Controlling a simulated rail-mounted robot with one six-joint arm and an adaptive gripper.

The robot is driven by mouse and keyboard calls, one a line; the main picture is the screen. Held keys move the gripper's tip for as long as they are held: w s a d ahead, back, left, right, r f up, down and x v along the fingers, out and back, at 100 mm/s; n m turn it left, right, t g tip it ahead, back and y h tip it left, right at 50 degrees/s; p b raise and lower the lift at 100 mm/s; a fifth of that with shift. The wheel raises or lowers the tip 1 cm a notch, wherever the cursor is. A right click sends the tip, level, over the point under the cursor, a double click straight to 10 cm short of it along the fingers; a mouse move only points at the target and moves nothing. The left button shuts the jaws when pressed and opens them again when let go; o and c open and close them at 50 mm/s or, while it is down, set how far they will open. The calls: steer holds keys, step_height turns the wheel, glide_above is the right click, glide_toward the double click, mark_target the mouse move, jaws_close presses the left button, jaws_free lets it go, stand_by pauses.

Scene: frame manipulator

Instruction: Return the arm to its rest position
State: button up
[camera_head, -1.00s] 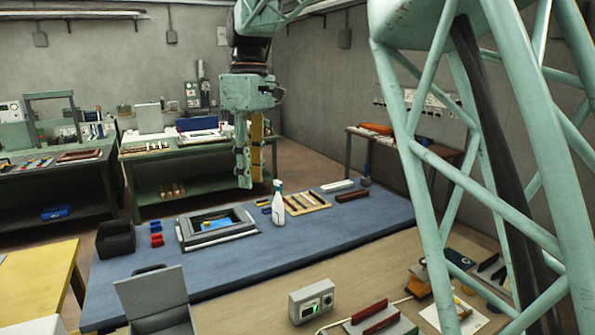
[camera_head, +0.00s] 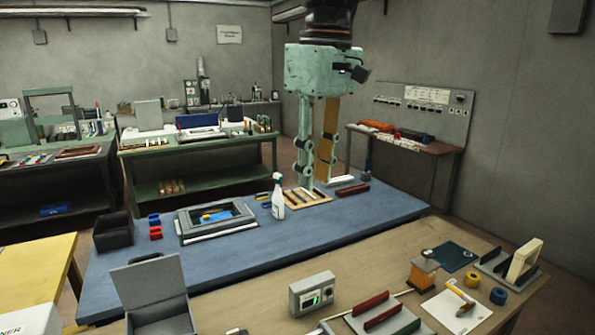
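My gripper (camera_head: 315,180) hangs pointing down over the far right part of the blue-topped bench (camera_head: 330,227). Its green body is at the top and two long fingers, one green and one partly ochre, stand apart with a gap between them. It looks open, and I see nothing held. In the picture the fingertips overlap the space behind the wooden slotted rack (camera_head: 307,199) and a pale block (camera_head: 342,180); I cannot tell how high above the bench they are.
On the blue bench are a grey frame (camera_head: 190,236), a white spray bottle (camera_head: 278,203), a black bin (camera_head: 113,236) and a dark red bar (camera_head: 352,190). A wooden bench (camera_head: 385,262) with a small meter (camera_head: 312,295) lies in front. A green bench (camera_head: 200,190) stands behind.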

steer(key=s+d+f+m+t+b, duration=0.1)
steer(key=s+d+f+m+b, duration=0.15)
steer(key=s+d, duration=0.45)
steer(key=s+d+f+m+t+b, duration=0.15)
steer(key=s+d+f, duration=0.25)
steer(key=s, duration=0.6)
steer(key=s+d+f+m+b, duration=0.2)
steer(key=s+d+f, duration=0.1)
steer(key=s+f, duration=0.3)
steer(key=s+d+f+m+b, duration=0.2)
steer(key=s+f, duration=0.4)
steer(key=s, duration=0.4)
steer(key=shift+d+f+m+t+h, duration=0.3)
steer(key=shift+d+m, duration=0.2)
steer(key=shift+d, duration=0.25)
steer(key=shift+r, duration=0.1)
